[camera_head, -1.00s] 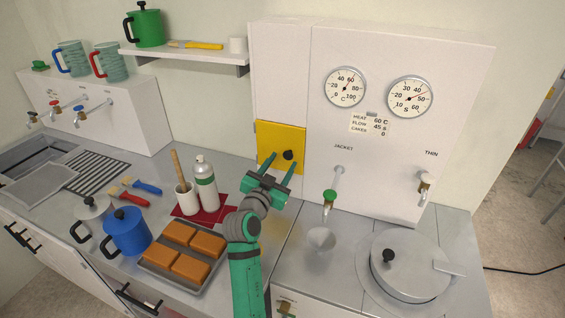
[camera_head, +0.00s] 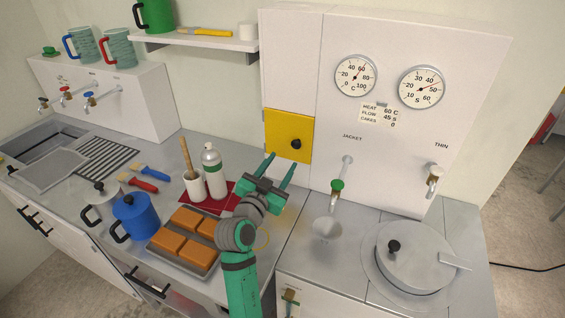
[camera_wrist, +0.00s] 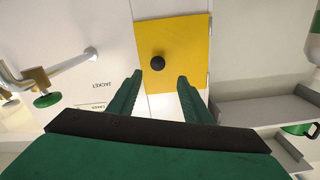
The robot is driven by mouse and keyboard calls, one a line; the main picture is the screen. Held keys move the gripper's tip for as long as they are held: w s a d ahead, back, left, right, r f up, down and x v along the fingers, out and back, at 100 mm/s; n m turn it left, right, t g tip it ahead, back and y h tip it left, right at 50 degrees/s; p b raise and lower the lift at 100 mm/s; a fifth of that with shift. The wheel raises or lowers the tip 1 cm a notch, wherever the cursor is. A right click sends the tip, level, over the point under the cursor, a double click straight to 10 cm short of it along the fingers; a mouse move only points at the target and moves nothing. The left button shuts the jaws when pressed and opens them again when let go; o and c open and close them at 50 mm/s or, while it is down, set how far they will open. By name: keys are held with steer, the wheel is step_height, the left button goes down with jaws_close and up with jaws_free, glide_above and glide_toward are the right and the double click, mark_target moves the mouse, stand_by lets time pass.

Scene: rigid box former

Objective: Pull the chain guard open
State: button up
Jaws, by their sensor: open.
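The chain guard appears to be the yellow square panel (camera_head: 287,128) on the lower left of the white cabinet, with a round black knob (camera_head: 295,144). The panel lies flat against the cabinet front and looks shut. My gripper (camera_head: 281,171) is open and empty, below the panel and apart from it. In the wrist view the yellow panel (camera_wrist: 188,40) and its black knob (camera_wrist: 157,63) lie beyond the two green fingers (camera_wrist: 160,92). Nothing hides the knob in either view.
A green-handled tap (camera_head: 337,187) sticks out right of my gripper, above a funnel (camera_head: 327,229). A white and green bottle (camera_head: 214,172) and a tray of orange blocks (camera_head: 178,256) stand to the left. A shelf (camera_head: 205,41) juts out left of the cabinet.

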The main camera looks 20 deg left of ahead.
steer(key=shift+s, duration=2.2)
steer(key=s, duration=1)
steer(key=shift+s+a, duration=0.15)
steer(key=shift+s, duration=0.25)
steer(key=s+d+f+n+g+y, duration=0.1)
steer(key=s+d+f+n+y, duration=0.15)
steer(key=s+d+f, duration=0.65)
steer(key=s+d+f+n+g+y, duration=0.1)
steer(key=s+d+f+n+g, duration=0.3)
steer(key=f, duration=0.8)
steer(key=s+d+m+t+h, duration=0.1)
steer(key=s+d, duration=0.5)
steer(key=s, duration=0.3)
steer(key=s+d+m+t+h, duration=0.1)
steer(key=s+d+m+h, duration=0.1)
steer(key=s+d, duration=0.4)
steer(key=s, duration=0.4)
steer(key=shift+s+f, duration=0.15)
steer(key=shift+s, duration=0.05)
